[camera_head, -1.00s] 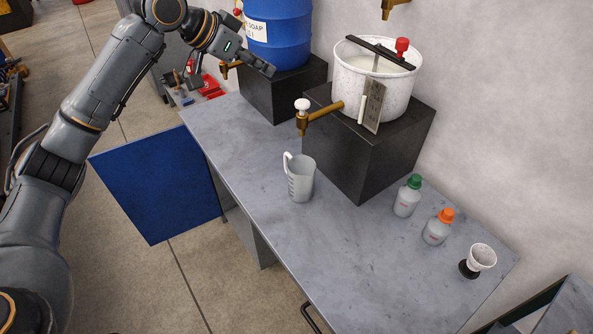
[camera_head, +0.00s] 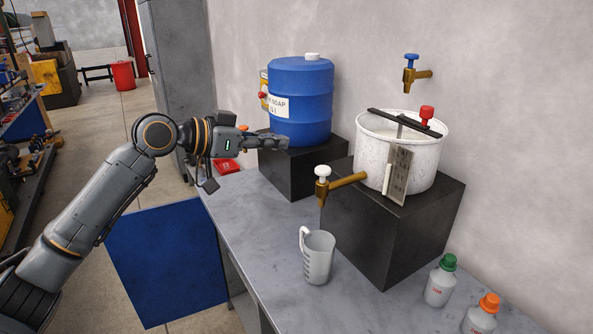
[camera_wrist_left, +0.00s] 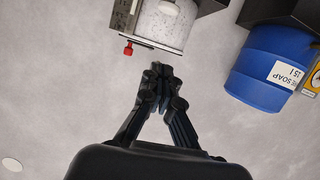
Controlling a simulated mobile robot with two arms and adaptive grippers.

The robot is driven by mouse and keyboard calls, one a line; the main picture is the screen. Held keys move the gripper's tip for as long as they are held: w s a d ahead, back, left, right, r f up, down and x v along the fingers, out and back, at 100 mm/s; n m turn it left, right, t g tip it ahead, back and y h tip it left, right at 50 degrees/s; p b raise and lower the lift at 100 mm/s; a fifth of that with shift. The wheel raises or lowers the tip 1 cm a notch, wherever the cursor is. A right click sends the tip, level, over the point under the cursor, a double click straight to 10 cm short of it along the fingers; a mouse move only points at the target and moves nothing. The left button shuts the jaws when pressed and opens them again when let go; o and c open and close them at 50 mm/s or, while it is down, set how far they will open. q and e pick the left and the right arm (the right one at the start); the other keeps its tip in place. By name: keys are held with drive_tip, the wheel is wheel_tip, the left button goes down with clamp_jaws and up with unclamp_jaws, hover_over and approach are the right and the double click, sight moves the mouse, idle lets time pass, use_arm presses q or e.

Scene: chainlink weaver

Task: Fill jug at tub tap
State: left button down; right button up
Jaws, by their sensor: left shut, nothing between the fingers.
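A translucent grey jug (camera_head: 318,258) with a handle stands upright on the grey bench, below and slightly left of a brass tap with a white knob (camera_head: 323,172). That tap sticks out from the white speckled tub (camera_head: 374,150), which sits on a black block. My left gripper (camera_head: 284,141) is shut and empty, in front of the blue soap drum and left of the tub, well above the bench. In the left wrist view its fingers (camera_wrist_left: 160,72) meet near the tub, which appears upside down. My right gripper is not in view.
A blue soap drum (camera_head: 302,95) stands on a black block (camera_head: 308,172). A second brass tap with a blue knob (camera_head: 411,75) is on the wall. Bottles with green (camera_head: 440,282) and orange (camera_head: 482,315) caps stand at right. A blue door panel (camera_head: 168,262) stands open below the bench.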

use_arm(q)
drive_tip(key=p, duration=0.5)
hover_over(316, 170)
wheel_tip(316, 170, down, 2)
drive_tip(key=shift+f, duration=0.25)
drive_tip(key=f, duration=0.2)
drive_tip(key=f+p, duration=0.1)
drive_tip(key=f, duration=0.1)
drive_tip(key=shift+s+a+f, duration=0.1)
drive_tip(key=shift+a+f, duration=0.1)
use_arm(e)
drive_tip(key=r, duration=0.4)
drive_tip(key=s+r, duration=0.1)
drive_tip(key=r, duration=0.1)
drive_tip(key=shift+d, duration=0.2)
use_arm(q)
drive_tip(key=shift+f, duration=0.1)
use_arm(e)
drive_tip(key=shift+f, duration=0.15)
